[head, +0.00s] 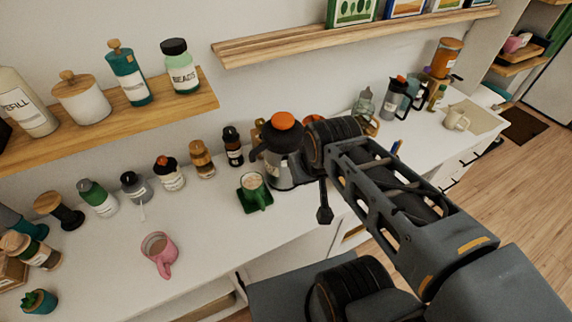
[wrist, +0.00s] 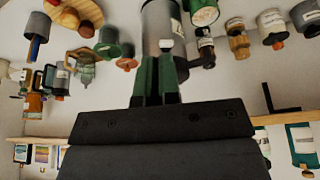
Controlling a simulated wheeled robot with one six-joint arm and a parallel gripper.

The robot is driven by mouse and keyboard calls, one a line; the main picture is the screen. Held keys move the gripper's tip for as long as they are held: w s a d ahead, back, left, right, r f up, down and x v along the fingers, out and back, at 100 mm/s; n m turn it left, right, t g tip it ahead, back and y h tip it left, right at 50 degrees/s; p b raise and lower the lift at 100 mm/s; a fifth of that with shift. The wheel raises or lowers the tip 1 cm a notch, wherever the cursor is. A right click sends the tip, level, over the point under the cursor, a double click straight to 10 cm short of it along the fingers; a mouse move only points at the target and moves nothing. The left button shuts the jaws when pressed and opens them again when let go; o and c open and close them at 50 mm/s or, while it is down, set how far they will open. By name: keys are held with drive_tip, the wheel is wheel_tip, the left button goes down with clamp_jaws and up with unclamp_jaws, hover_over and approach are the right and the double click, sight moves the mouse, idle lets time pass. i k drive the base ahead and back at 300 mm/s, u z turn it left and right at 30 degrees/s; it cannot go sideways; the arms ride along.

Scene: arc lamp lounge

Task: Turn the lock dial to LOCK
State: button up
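A silver carafe (head: 279,172) with a black lid stands upright on the white counter in the head view. A round orange knob (head: 286,120) sits on top of it, and I cannot read any LOCK mark. My arm's dark end reaches beside the lid from the right, and my gripper's fingers are hidden in the head view. In the wrist view, my gripper (wrist: 156,72) shows two green fingers close together in front of a silver cylinder (wrist: 155,28), which looks like the carafe. The orange knob does not show there. I cannot tell whether the fingers touch anything.
A green mug (head: 254,190) stands close to the carafe's left, and a pink mug (head: 158,246) is nearer the front. Several jars line the wall side. A wooden shelf (head: 300,42) runs above. More bottles stand at right, beside a cream pitcher (head: 456,120). The counter's front left is partly clear.

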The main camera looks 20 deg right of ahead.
sight(284, 159)
drive_tip(key=k, duration=1)
drive_tip(key=u, duration=1.8)
drive_tip(key=i, duration=1.15)
drive_tip(key=z, duration=1.85)
